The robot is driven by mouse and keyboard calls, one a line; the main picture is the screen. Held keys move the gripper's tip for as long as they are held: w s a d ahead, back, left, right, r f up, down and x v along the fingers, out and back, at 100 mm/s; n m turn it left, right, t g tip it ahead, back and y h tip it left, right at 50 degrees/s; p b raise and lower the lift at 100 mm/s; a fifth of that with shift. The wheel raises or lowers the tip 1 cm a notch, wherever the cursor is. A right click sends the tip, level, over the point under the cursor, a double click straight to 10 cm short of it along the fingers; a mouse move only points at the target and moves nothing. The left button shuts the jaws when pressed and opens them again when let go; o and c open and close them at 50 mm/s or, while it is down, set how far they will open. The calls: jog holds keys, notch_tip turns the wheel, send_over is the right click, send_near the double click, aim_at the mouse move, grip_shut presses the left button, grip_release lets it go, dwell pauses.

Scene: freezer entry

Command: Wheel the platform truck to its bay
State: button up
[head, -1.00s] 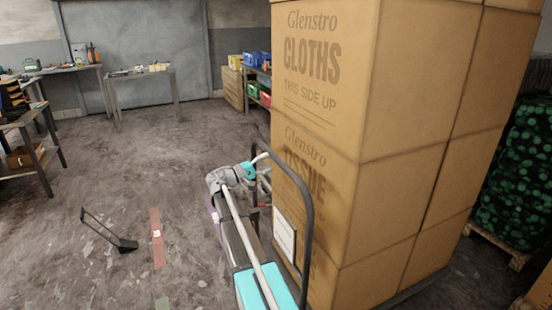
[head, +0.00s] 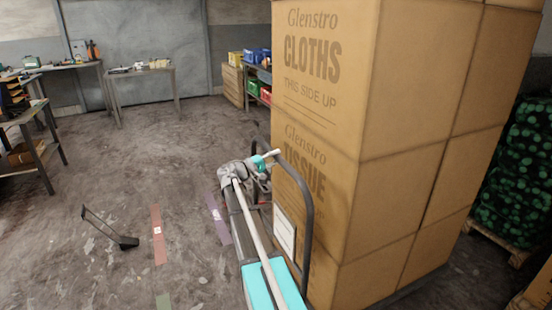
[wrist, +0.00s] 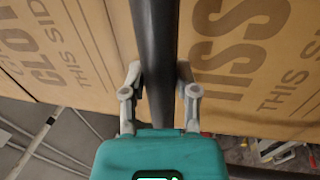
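The platform truck carries a tall stack of brown cartons (head: 405,150) marked Cloths and Tissue. Its dark tubular push handle (head: 307,215) stands at the stack's left side, with a white label panel (head: 285,238) below. My gripper (head: 273,155) is at the top of this handle. In the wrist view the dark handle bar (wrist: 155,40) runs between the two grey fingers (wrist: 159,75), which lie close along both sides of it. The fingers appear shut on the bar. The truck's deck is mostly hidden by the cartons and my arm. No bay is clearly identifiable.
A black frame (head: 108,230) stands on the floor at left. A red strip (head: 157,240), a purple strip (head: 217,218) and a green patch (head: 162,301) mark the floor. Benches (head: 142,75) and bin shelves line the back. A dark green wrapped pallet load (head: 520,165) is right. Mid-left floor is open.

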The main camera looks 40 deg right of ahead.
grip_shut()
jog(key=shift+a, duration=0.15)
jog(key=v, duration=0.4)
jog(key=r+v, duration=0.1)
jog(key=shift+w+a, duration=0.25)
jog(key=shift+a, duration=0.2)
jog(key=o, duration=0.7)
grip_release()
jog(key=shift+s, duration=0.1)
jog(key=shift+c, duration=0.2)
jog(key=shift+d, duration=0.1)
